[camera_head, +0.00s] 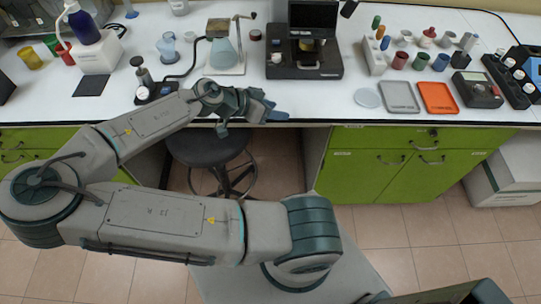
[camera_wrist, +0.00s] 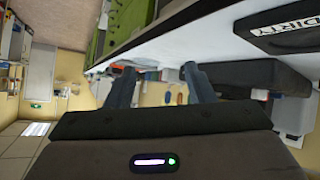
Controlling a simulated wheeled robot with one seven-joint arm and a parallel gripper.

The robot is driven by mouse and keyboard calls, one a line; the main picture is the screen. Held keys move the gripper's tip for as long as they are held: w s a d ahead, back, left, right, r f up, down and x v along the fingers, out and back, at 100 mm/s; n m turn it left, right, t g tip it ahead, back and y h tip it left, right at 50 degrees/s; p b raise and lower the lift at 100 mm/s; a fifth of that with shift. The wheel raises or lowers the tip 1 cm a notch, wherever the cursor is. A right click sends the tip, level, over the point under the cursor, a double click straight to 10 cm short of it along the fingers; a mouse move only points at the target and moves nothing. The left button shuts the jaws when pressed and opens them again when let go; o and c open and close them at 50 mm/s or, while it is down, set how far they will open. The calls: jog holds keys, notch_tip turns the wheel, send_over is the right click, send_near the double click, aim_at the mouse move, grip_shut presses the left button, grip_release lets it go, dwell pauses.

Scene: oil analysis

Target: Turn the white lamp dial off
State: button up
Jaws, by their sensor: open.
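I cannot make out for sure which part is the white lamp dial. At the far right of the bench in the head view, a black unit (camera_head: 510,80) carries several round white knobs (camera_head: 518,74). They are too small to read. My gripper (camera_head: 268,108) is at the front edge of the bench, left of the middle and far left of those knobs. In the wrist view my gripper (camera_wrist: 160,80) has its two fingers spread, with nothing between them.
The bench holds a flask on a stand (camera_head: 222,55), a black instrument (camera_head: 303,60), small coloured cups (camera_head: 420,61), a grey tray (camera_head: 399,97) and an orange tray (camera_head: 437,97). A stool (camera_head: 205,146) stands below. A "DIRTY" label (camera_wrist: 290,28) shows in the wrist view.

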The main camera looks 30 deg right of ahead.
jog(key=s+a+f+n+g+y, duration=0.2)
jog(key=s+a+f+n+y, duration=0.2)
jog(key=s+a+f+y, duration=0.1)
jog(key=shift+s+a+f+g+y, duration=0.35)
jog(key=shift+s+f+y, duration=0.2)
jog(key=shift+f+y, duration=0.75)
jog(key=shift+a, duration=0.2)
